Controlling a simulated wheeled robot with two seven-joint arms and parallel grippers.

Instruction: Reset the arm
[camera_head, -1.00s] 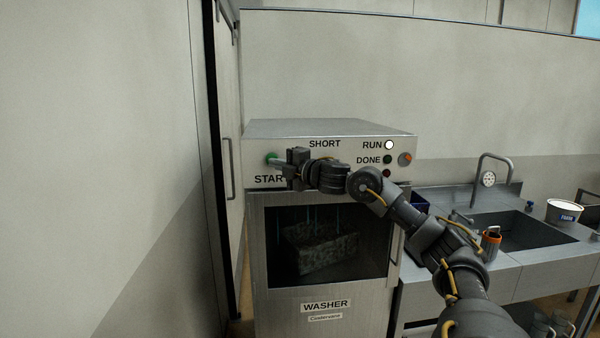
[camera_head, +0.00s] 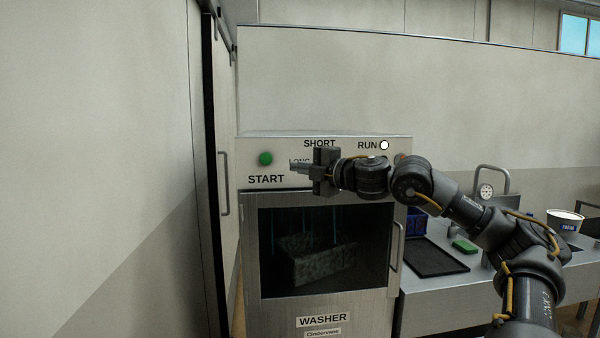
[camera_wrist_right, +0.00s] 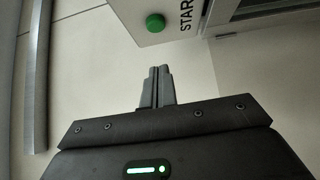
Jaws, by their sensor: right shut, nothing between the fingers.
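My right gripper (camera_head: 293,169) is shut and empty in front of the washer panel, to the right of the green START button (camera_head: 265,159). In the right wrist view its two fingers (camera_wrist_right: 157,70) lie together, apart from the green button (camera_wrist_right: 155,22). The washer (camera_head: 322,312) has its door shut, with a grey rack-like block (camera_head: 318,262) and bluish streaks behind the dark window. The RUN lamp (camera_head: 384,145) is lit white. My gripper and arm cover part of the panel, including the DONE label. My left gripper is not in view.
A sliding door (camera_head: 228,150) and wall stand close on the left.

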